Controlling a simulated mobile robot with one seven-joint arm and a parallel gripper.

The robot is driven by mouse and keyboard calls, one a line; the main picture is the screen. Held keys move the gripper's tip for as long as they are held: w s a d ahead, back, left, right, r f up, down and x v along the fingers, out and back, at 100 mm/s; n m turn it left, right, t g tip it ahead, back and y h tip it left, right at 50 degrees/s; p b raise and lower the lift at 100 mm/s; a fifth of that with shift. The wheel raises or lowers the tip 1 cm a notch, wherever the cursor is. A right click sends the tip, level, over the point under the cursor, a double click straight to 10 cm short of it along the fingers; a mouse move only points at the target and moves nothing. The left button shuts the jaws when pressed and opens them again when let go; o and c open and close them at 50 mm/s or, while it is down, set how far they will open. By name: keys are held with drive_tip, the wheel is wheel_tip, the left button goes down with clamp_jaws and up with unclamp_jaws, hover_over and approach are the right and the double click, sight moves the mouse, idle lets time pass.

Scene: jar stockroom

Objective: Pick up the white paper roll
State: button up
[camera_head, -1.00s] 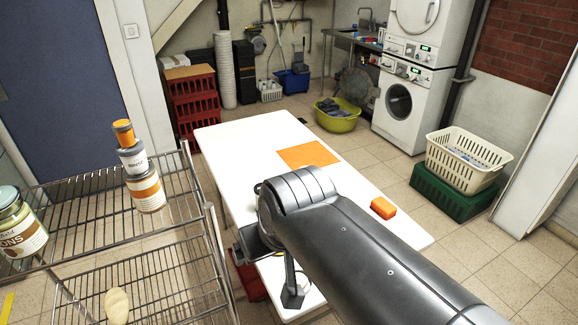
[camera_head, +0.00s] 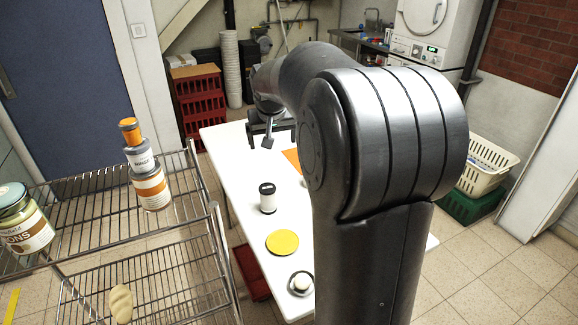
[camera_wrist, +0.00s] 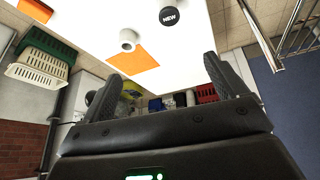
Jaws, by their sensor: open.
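The white paper roll (camera_wrist: 128,38) stands on the white table in the wrist view, at the edge of the orange mat (camera_wrist: 134,62), its round hole showing. In the head view my arm hides most or all of it. My gripper (camera_wrist: 163,72) is open, with nothing between its fingers. It also shows in the head view (camera_head: 271,138), above the far left part of the table and apart from the things on it.
The white table (camera_head: 228,160) also bears a black-lidded white jar (camera_head: 267,200), a yellow disc (camera_head: 282,242) and a small white round thing on a dark dish (camera_head: 301,284). A wire rack (camera_head: 110,215) with jars stands at left. Red crates (camera_head: 195,100) stand behind.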

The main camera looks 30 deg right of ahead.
drive_tip(key=w+d+f+m, duration=0.1)
drive_tip(key=w+d+f, duration=0.8)
drive_tip(key=w+d, duration=0.25)
drive_tip(key=w+d+f, duration=0.2)
drive_tip(key=d+f, duration=0.2)
drive_tip(key=f, duration=0.2)
drive_tip(key=w+d+f+m, duration=0.1)
drive_tip(key=w+d+f, duration=0.2)
drive_tip(key=f, duration=0.4)
drive_tip(key=w+d+f+m, duration=0.1)
drive_tip(key=w+d+f, duration=0.1)
drive_tip(key=d+f, duration=0.4)
drive_tip(key=shift+w+f+g, duration=0.25)
drive_tip(key=shift+w+g, duration=0.1)
drive_tip(key=shift+g, duration=0.05)
drive_tip(key=x, duration=0.3)
drive_tip(key=shift+a+f, duration=0.15)
drive_tip(key=shift+f, duration=0.3)
drive_tip(key=shift+w+f, duration=0.25)
drive_tip(key=shift+f, duration=0.45)
drive_tip(key=shift+c, duration=0.3)
drive_tip(key=c, duration=1.1)
drive_tip(key=shift+r+h, duration=0.15)
drive_tip(key=shift+h, duration=0.15)
